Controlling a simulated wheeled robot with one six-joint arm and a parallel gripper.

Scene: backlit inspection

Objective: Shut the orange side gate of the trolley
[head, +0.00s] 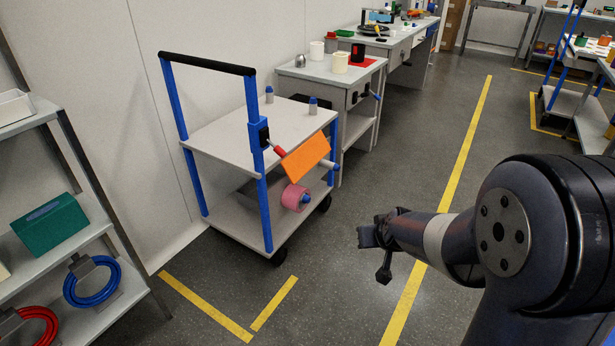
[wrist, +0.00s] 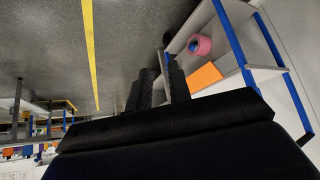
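The trolley (head: 240,140) has blue posts, a black push bar and two grey shelves, and stands near the wall. Its orange side gate (head: 305,157) is a flat panel at the trolley's right side, slanted and standing out from the shelf edge. A red-tipped lever (head: 277,150) sits beside the gate at the near post. My gripper (head: 376,255) is in front and to the right of the gate, apart from it, with its fingers apart and empty. In the wrist view, the gate (wrist: 204,77) lies to the right of the fingers (wrist: 160,88).
A pink roll (head: 295,197) lies on the trolley's lower shelf. A grey bench (head: 333,75) with cups stands behind the trolley. A shelf rack (head: 60,250) with coiled hoses is at left. Open floor with yellow lines (head: 440,185) lies around my gripper.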

